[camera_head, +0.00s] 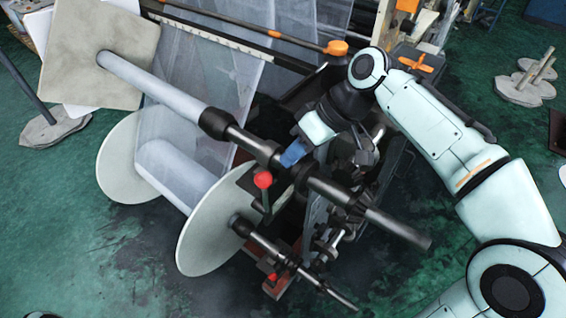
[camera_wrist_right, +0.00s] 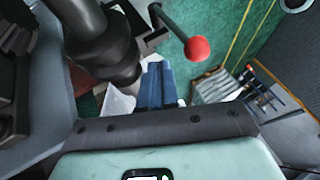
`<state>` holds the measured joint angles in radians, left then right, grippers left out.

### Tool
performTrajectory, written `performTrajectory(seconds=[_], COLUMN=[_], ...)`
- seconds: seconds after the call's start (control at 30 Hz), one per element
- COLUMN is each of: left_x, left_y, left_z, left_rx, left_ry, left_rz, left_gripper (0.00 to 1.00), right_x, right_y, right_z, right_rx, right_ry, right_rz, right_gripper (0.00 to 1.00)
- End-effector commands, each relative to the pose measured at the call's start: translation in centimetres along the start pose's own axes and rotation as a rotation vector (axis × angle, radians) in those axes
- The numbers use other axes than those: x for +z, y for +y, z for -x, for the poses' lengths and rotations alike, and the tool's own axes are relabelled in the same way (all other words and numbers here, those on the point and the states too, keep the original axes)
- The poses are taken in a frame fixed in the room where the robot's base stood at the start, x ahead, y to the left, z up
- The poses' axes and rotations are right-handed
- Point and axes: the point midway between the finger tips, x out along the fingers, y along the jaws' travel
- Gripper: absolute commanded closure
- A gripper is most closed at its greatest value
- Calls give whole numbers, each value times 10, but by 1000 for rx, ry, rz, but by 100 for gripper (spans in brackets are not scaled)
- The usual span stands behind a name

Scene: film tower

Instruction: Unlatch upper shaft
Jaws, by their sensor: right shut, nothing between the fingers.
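The upper shaft (camera_head: 250,138) runs from a pale square plate at the upper left down to its bare end at the lower right. Its latch has a red ball knob (camera_head: 263,180), just below the shaft. The knob also shows in the right wrist view (camera_wrist_right: 198,48), at upper right of the fingers. My right gripper (camera_head: 292,154) is shut and empty, its blue fingers close to the shaft near the knob. The wrist view shows the blue fingers (camera_wrist_right: 155,82) together, apart from the knob. Whether they touch the shaft I cannot tell. My left gripper is out of view.
A lower shaft (camera_head: 262,242) with round pale discs (camera_head: 216,222) lies below. Translucent film (camera_head: 215,75) hangs behind the upper shaft. The machine frame and an orange handle (camera_head: 416,63) stand at the upper right. Green floor is open at the lower left.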

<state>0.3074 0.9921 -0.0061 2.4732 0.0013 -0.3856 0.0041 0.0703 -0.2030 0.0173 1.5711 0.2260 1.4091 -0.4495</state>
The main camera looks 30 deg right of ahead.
Motion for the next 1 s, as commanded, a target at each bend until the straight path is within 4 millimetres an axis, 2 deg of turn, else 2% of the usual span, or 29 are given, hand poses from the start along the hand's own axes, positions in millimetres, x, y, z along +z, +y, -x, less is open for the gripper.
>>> performTrajectory(seconds=[0.1,0.23,0.73,1.0], left_x=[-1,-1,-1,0], left_y=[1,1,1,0], left_z=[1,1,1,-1], left_rx=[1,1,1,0], left_ry=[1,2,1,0], left_rz=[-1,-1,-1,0], left_gripper=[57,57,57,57], right_x=[0,1,1,1], right_y=[-14,-21,-24,-28], right_z=[-7,-12,-13,-13], right_rx=[1,1,7,70], right_ry=[3,3,4,2], right_rz=[3,2,5,38], right_gripper=[100,100,100,100])
